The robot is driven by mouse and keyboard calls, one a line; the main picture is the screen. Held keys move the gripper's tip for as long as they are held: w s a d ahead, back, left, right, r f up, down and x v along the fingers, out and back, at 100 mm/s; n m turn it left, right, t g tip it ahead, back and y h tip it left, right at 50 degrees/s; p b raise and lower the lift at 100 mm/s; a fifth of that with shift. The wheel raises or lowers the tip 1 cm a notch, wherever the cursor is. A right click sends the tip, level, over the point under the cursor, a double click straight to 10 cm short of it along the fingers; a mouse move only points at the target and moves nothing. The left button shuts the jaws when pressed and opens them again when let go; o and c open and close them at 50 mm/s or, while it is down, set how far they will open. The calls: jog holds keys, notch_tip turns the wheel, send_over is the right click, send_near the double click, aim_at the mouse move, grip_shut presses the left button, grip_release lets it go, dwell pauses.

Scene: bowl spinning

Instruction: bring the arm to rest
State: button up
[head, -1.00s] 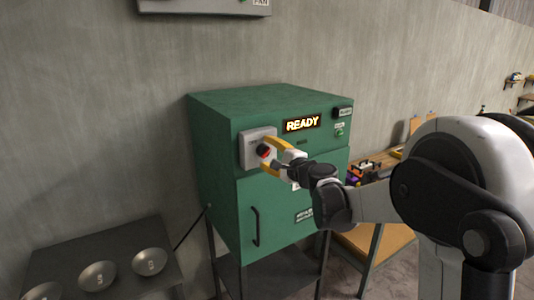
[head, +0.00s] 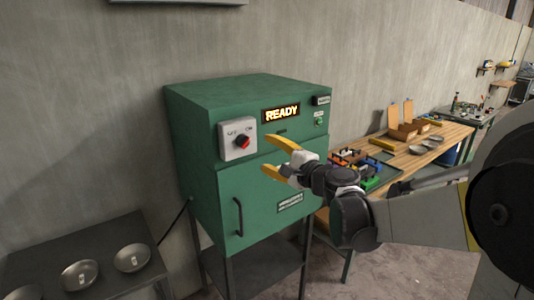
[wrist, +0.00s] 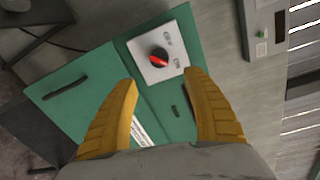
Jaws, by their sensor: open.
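My gripper (head: 266,158) has yellow fingers. It is open and empty in front of the green cabinet (head: 195,170), to the lower right of the red knob (head: 243,142) and apart from it. In the wrist view the two spread fingers (wrist: 165,100) frame the cabinet front, with the red knob (wrist: 160,56) on its pale plate ahead of them. My arm reaches in from the right of the head view. The cabinet's display (head: 281,113) reads READY. Its door with a dark handle (head: 239,216) looks closed.
A dark table (head: 60,255) at lower left holds metal bowls (head: 80,274). Behind my arm a wooden workbench (head: 420,160) carries trays, boxes and bowls. A grey wall (head: 80,100) stands behind the cabinet. Open floor (head: 400,275) shows at lower right.

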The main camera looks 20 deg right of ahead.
jog(key=s+a+f+n+g+b, duration=0.3)
jog(key=s+a+f+n+b, duration=0.15)
jog(key=s+f, duration=0.3)
jog(key=s+a+f+n+g+b, duration=0.3)
jog(key=s+a+f+n, duration=0.25)
jog(key=s+f, duration=0.2)
jog(key=s+d+f+n+g+h+b, duration=0.1)
jog(key=s+d+f+n+h+b, duration=0.1)
jog(key=s+f, duration=0.3)
jog(key=s+d+f+n+g+h+b, duration=0.2)
jog(key=s+f, duration=0.4)
jog(key=s, duration=0.4)
jog(key=d+n+h+b, duration=0.1)
jog(key=n, duration=0.1)
jog(key=shift+s+d+f+n, duration=0.2)
jog(key=shift+s+d+n, duration=0.05)
jog(key=shift+d+n, duration=0.15)
